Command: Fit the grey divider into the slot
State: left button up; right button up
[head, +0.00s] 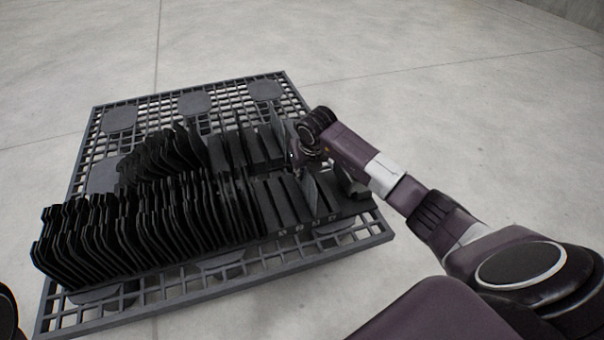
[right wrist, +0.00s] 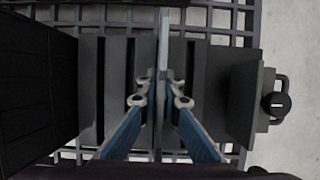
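The grey divider (right wrist: 163,40) shows edge-on as a thin upright strip in the right wrist view. My right gripper (right wrist: 161,78) has its blue-padded fingers closed on both faces of it. In the head view my right gripper (head: 300,158) is over the right end of the rack, partly hidden by its own arm. The slotted rack base (right wrist: 88,90) lies under the divider, with dark slots between grey bars on both sides. Whether the divider's lower edge is inside a slot cannot be told.
Two rows of black upright plates (head: 150,215) fill the left and middle of the rack. The rack stands on a dark grid pallet (head: 360,232) on the concrete floor. A dark end block with a knob (right wrist: 275,104) is at the right in the wrist view.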

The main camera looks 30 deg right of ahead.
jog(key=o, duration=0.5)
